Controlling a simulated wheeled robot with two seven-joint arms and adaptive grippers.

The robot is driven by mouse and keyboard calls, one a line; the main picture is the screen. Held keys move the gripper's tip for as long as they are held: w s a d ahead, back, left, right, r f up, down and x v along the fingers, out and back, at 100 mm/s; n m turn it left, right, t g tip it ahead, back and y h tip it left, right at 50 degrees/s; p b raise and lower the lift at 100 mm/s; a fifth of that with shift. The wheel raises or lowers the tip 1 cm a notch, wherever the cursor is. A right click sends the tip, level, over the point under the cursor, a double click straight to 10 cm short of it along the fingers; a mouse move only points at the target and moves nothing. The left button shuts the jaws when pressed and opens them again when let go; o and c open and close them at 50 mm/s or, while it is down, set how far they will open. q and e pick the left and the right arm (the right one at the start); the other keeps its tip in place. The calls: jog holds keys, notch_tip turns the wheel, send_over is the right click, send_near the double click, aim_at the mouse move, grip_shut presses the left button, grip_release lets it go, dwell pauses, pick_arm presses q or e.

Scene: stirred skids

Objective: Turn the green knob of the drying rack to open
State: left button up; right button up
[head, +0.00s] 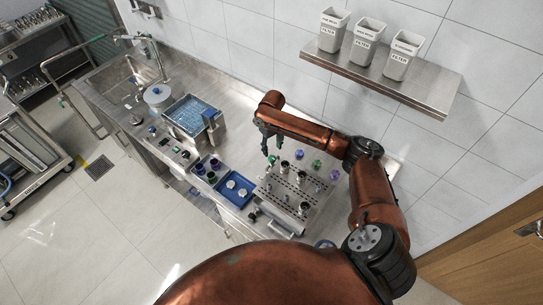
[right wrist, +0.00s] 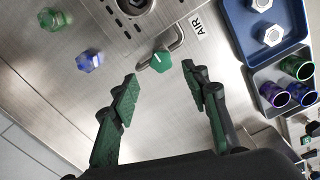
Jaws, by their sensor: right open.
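The drying rack (head: 311,190) is a perforated steel block with several dark posts, at the right of the steel counter in the head view. In the right wrist view part of its perforated top (right wrist: 108,14) shows at the upper edge. The green knob (right wrist: 161,60) has a white mark and sits by a bent metal pipe, beside an AIR label (right wrist: 199,24). My right gripper (right wrist: 159,76) is open, its green-padded fingers on either side of the knob with gaps to both. In the head view my right gripper (head: 271,149) points down over the rack's far left corner. My left gripper is not in view.
Green (right wrist: 54,20) and blue (right wrist: 89,62) hex pieces lie near the knob. A blue tray (head: 231,198) with pale hex pieces and a holder with coloured cups (head: 206,171) stand left of the rack. A wall shelf (head: 425,93) holds three white bins.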

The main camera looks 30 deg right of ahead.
aim_at(272, 158)
notch_tip(272, 158, down, 5)
jog(key=shift+a+f+p, duration=0.1)
jog(key=shift+a+p, duration=0.05)
jog(key=shift+p, duration=0.15)
jog(key=shift+f, duration=0.55)
jog(key=shift+c, duration=0.6)
grip_shut()
